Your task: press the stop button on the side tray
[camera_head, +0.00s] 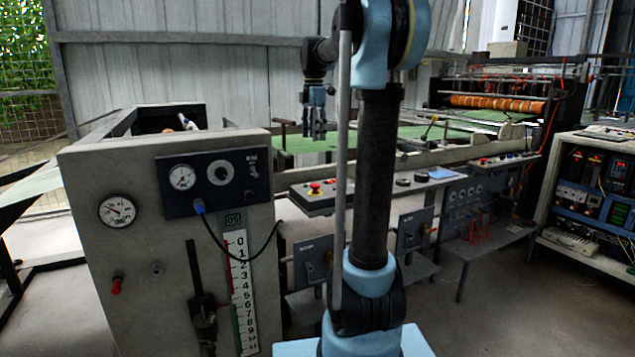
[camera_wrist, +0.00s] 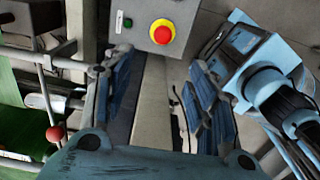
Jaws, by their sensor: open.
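The stop button (camera_head: 315,187) is a red mushroom head on a yellow base. It sits on the side tray (camera_head: 312,203), a grey panel beside the machine's green bed. In the wrist view the stop button (camera_wrist: 162,33) is at the top middle, unobstructed, on the grey panel (camera_wrist: 147,10). My gripper (camera_head: 318,134) points down, above the tray in the head view, with a gap between it and the button. In the wrist view my gripper's (camera_wrist: 160,82) fingers stand apart and empty, with the button beyond their tips.
A small green button (camera_wrist: 128,22) is left of the stop button on the same panel. A grey cabinet with gauges (camera_head: 165,230) stands at the left. A red knob (camera_wrist: 55,133) on a rod is at lower left in the wrist view. A cabinet with displays (camera_head: 595,200) stands right.

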